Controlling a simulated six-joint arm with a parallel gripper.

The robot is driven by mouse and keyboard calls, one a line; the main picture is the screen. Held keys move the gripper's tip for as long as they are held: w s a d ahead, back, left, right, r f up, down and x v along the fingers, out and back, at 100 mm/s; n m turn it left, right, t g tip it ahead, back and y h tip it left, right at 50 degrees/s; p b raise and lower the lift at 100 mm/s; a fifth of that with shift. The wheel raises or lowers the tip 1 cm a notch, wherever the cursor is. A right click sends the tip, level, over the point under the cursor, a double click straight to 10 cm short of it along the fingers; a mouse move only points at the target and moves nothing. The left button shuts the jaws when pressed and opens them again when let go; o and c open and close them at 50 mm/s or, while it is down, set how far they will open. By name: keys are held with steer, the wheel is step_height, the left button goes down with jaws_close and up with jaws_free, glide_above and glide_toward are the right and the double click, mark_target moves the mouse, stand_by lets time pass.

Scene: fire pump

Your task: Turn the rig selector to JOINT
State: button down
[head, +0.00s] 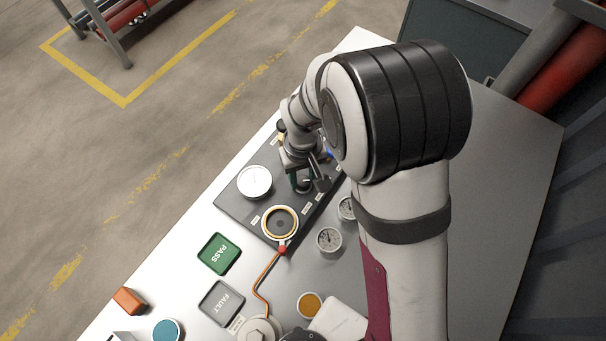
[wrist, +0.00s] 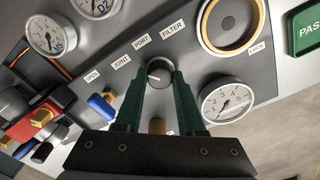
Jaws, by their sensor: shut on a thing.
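The rig selector is a dark round knob (wrist: 159,72) on the grey panel (wrist: 190,62), seen in the wrist view. White labels OPEN, JOINT (wrist: 122,62), PORT and FILTER stand in a row beyond it. A pale mark shows on the knob's face; which label it points to I cannot tell for sure. My gripper (wrist: 160,80) has its two green fingers shut on the knob, one on each side. In the head view my gripper (head: 303,184) is down at the panel, and the knob is hidden there.
A white gauge (wrist: 226,102) and a yellow-rimmed ring (wrist: 230,22) sit right of the knob. A blue lever (wrist: 102,106) and red fittings (wrist: 35,125) are at left. Green PASS (head: 219,253) and grey FAULT (head: 222,302) plates lie on the table.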

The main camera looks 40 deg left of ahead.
mark_target(303, 181)
steer(key=shift+n, duration=0.5)
stand_by(0.3)
steer(key=c, duration=0.5)
jaws_free()
step_height(303, 181, up, 16)
